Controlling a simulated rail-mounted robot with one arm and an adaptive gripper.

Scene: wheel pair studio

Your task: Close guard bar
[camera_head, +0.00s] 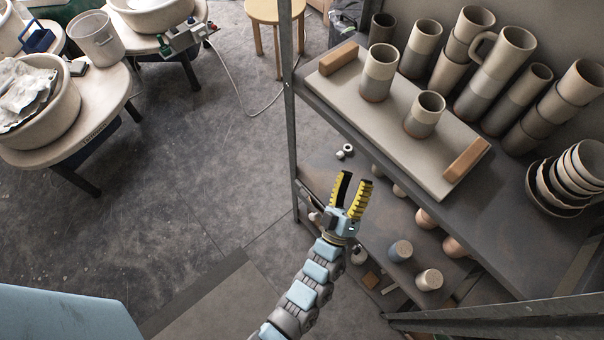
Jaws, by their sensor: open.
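My gripper (355,180) is open and empty, its two yellow-and-black fingers pointing up the picture. It is at the left front part of a grey metal shelving unit, over its lower shelf area in the picture. I cannot tell its height or whether it touches anything. No part stands out clearly as the guard bar. A grey upright post (289,110) runs down the unit's left side. Another grey metal length (500,319) crosses the lower right and looks like a second post. My arm hides part of the floor and the unit's front.
The upper shelf holds a board (400,123) with wooden end handles and two cups, several tall cups, and stacked bowls (572,180). Lower down are small pots (429,280) and small pale rings (345,152). Pottery wheels (45,100) and a stool (272,15) stand beyond open floor.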

